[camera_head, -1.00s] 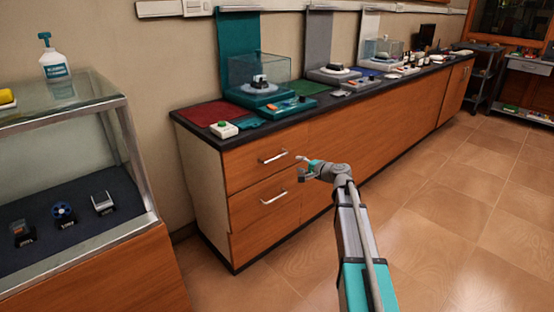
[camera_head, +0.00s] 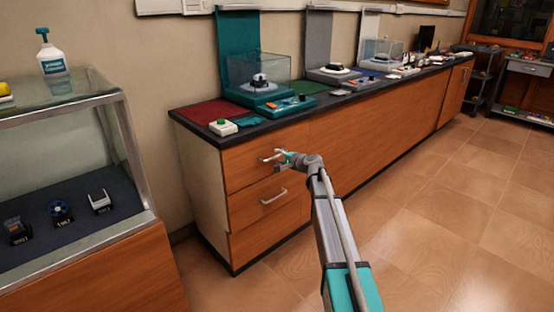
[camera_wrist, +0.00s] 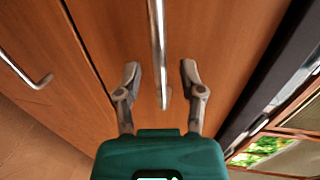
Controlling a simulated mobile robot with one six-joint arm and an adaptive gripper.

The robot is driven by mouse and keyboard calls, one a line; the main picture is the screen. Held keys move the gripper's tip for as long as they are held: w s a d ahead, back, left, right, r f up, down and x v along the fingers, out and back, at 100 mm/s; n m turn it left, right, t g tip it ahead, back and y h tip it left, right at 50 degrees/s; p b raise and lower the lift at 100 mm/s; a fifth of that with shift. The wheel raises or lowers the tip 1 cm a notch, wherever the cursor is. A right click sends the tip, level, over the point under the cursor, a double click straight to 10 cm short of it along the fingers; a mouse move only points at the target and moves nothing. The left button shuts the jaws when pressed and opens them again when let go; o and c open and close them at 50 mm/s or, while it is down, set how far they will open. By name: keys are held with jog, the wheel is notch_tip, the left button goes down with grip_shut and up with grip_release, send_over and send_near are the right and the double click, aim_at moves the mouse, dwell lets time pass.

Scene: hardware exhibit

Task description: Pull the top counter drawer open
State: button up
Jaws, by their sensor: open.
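The top counter drawer (camera_head: 247,163) has a wooden front under the dark countertop and looks closed. Its silver bar handle (camera_wrist: 157,40) runs between the two fingers of my gripper (camera_wrist: 161,82) in the wrist view. The fingers are open, one on each side of the handle, with a gap visible on both sides. In the head view my gripper (camera_head: 279,158) is at the top drawer's handle and partly hides it. The lower drawer (camera_head: 262,215) looks closed, with its own handle (camera_head: 273,196); that handle also shows at left in the wrist view (camera_wrist: 27,72).
The tiled floor (camera_head: 430,210) at right is clear.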

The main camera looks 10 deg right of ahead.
jog(key=shift+w+a+f, duration=0.1)
jog(key=shift+w+a, duration=0.25)
jog(key=shift+w, duration=0.25)
grip_shut()
